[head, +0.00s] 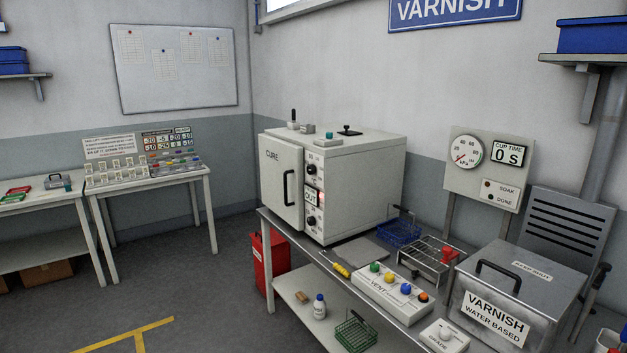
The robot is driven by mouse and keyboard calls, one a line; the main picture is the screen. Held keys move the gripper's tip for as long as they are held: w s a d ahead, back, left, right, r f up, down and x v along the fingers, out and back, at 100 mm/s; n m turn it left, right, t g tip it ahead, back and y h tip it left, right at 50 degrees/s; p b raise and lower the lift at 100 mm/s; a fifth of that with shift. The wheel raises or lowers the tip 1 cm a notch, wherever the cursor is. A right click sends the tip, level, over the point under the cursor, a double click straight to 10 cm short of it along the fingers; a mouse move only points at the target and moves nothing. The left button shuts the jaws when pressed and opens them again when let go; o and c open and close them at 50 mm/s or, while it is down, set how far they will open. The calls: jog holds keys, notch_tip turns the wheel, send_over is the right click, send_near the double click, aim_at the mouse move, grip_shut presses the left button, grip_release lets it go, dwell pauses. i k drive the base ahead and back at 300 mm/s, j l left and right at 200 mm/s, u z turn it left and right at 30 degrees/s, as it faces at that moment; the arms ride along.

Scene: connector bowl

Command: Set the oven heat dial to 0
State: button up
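The oven (365,180) is a pale box marked CURE that stands on the left end of the steel bench. Its door (275,190), with a black upright handle, looks shut. A narrow panel right of the door carries an upper black dial (311,170) and a lower black dial (311,221). Between them is a small sign reading OUT (310,198) beside a red glow. The dial markings are too small to read, so I cannot tell which dial sets heat or where either points. My gripper is not in view.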

aim_at(311, 170)
jog(key=i+j+z, duration=0.1)
jog(key=z, duration=0.45)
jog(key=i+j+z, duration=0.3)
jog(key=j, duration=0.3)
jog(key=i+j+z, duration=0.15)
jog(key=j, duration=0.2)
jog(key=i+j+z, duration=0.15)
jog(key=j, duration=0.2)
jog(key=i+j+z, duration=0.15)
jog(key=j, duration=0.25)
